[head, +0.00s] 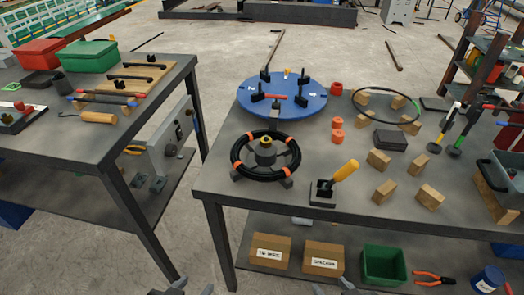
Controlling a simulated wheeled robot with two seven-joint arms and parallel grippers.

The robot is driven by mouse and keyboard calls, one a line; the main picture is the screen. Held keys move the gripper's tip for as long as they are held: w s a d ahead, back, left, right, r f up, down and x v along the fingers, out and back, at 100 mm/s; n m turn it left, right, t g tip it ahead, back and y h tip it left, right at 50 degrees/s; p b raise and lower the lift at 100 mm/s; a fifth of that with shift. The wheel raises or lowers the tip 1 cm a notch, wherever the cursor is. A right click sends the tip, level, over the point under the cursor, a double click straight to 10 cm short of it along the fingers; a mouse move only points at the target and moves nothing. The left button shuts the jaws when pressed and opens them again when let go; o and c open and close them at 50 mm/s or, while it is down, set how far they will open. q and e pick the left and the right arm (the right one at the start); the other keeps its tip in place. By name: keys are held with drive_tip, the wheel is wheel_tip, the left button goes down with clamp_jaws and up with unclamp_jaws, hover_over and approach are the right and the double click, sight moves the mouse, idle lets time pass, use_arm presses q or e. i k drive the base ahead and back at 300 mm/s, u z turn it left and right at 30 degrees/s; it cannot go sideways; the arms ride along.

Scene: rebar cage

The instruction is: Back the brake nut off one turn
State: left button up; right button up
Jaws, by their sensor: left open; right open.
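A coil of black wire with orange bands (238,168) sits on a grey stand on the right-hand table. At its centre is a dark hub with a small yellow top (266,140), which may be the brake nut; it is too small to tell its shape. My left gripper (182,288) and my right gripper (335,288) show only in part at the bottom edge of the head view. Both are open and empty, in front of the table and well away from the coil.
Behind the coil is a blue turntable (305,111) with black fixtures. A yellow-handled lever (345,171) stands right of the coil near the front edge. Several wooden blocks (379,160) lie further right. A gap separates the left table (98,146) from this one.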

sight(264, 144)
drive_tip(key=k, duration=0.35)
drive_tip(key=u, duration=1.2)
drive_tip(key=i, duration=0.55)
drive_tip(key=z, duration=0.5)
